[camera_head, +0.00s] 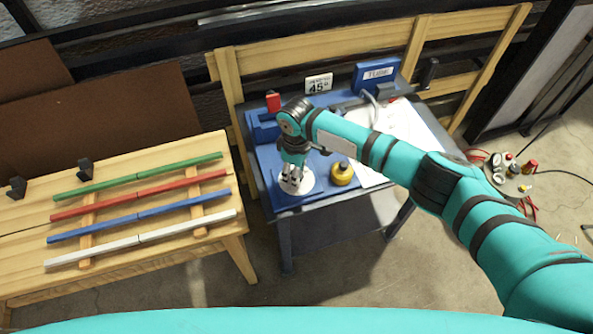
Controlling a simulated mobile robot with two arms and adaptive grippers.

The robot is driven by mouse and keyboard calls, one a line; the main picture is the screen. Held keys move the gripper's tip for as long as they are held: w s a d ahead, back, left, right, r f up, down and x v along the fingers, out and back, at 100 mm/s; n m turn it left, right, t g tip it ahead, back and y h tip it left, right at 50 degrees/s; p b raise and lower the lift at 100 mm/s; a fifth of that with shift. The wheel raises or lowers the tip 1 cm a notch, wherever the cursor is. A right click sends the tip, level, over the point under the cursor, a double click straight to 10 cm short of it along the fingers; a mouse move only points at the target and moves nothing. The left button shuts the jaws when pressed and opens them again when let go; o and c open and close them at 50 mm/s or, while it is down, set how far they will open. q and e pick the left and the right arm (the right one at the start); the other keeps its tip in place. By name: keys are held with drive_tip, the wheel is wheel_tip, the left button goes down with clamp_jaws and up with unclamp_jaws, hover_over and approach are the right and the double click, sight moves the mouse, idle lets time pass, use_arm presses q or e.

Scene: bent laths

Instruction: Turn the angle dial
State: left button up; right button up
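A round white dial (306,187) lies on the blue top of the bench near its front left corner. My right gripper (291,183) points down onto this dial, and its arm comes in from the right. Its fingers and the arm hide the dial's middle, so I cannot tell whether they grip anything there. A white sign reading 45 (318,84) stands at the back of the bench. My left gripper is not in view.
A yellow round object (342,173) sits just right of the dial. A red piece (273,101) and a blue block labelled TUBE (376,74) stand behind. Green, red, blue and white laths lie on the wooden table (225,220) at left.

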drive_tip(key=o, duration=1.1)
drive_tip(key=shift+o, duration=0.2)
wheel_tip(320, 180, up, 12)
